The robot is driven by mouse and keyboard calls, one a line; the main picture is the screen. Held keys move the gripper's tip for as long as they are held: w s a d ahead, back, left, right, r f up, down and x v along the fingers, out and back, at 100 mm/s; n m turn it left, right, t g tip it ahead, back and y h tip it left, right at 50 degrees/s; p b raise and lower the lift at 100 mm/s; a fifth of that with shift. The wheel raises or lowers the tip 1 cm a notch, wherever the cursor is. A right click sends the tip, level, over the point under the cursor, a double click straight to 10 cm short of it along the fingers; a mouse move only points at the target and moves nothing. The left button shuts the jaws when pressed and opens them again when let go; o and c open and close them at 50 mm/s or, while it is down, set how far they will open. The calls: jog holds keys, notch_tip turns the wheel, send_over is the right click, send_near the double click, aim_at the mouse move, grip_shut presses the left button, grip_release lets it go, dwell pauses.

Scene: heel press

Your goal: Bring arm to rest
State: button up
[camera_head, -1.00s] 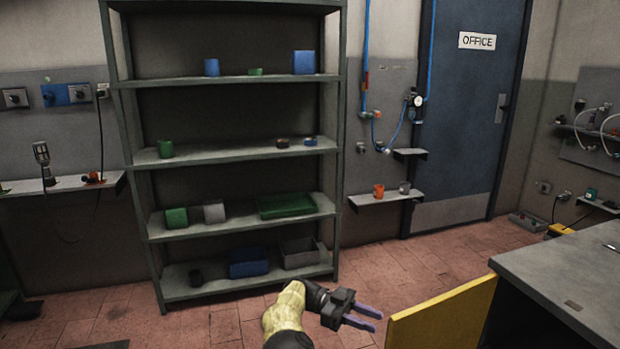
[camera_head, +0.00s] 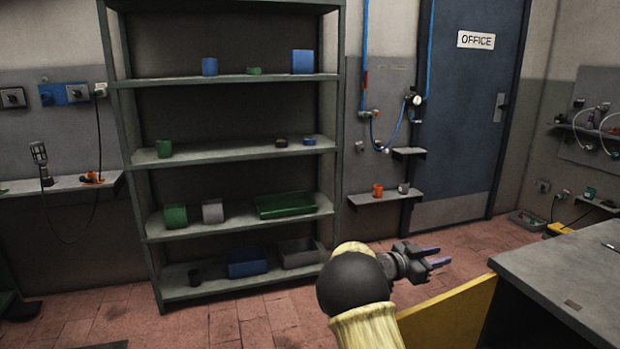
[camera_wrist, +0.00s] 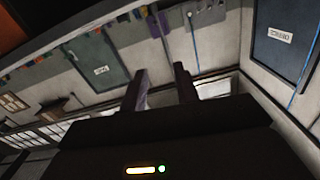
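My gripper (camera_head: 436,257) is in the lower middle right of the head view, in front of the shelf and left of the grey table. Its two purple-tipped fingers point right and are spread apart with nothing between them. In the wrist view my gripper (camera_wrist: 160,82) also shows two separate fingers with a gap. That view is tilted, with walls and doors beyond the fingers. My yellow and black arm is bent, and it hides some floor.
A grey-green shelf (camera_head: 235,228) with several cups, boxes and trays stands behind my arm. A grey table (camera_head: 580,270) with a yellow side panel (camera_head: 450,318) is at the right, close below my gripper. A blue office door (camera_head: 465,120) is at the back.

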jog(key=s+a+f+n+t+y, duration=0.3)
jog(key=s+a+f+n+y, duration=0.3)
jog(key=s+a+n+y, duration=0.75)
jog(key=s+a+f+n+g+y, duration=0.1)
jog(key=s+a+f+g+y, duration=0.15)
jog(key=s, duration=0.65)
jog(key=s+a+f+n+g+y, duration=0.1)
jog(key=s+f+g, duration=0.15)
jog(key=s, duration=0.75)
notch_tip(320, 180, down, 9)
jog(key=g+b, duration=0.1)
jog(key=b, duration=0.9)
jog(key=w+p+v, duration=0.2)
jog(key=p+v, duration=1)
jog(key=w+r+p+v, duration=0.1)
jog(key=w+p+v, duration=0.2)
jog(key=p+v, duration=0.9)
jog(key=w+r+p+v, duration=0.1)
jog(key=w+p+v, duration=0.2)
jog(key=p+v, duration=0.9)
jog(key=shift+s+p, duration=0.2)
jog(key=shift+p, duration=0.45)
jog(key=shift+f, duration=0.1)
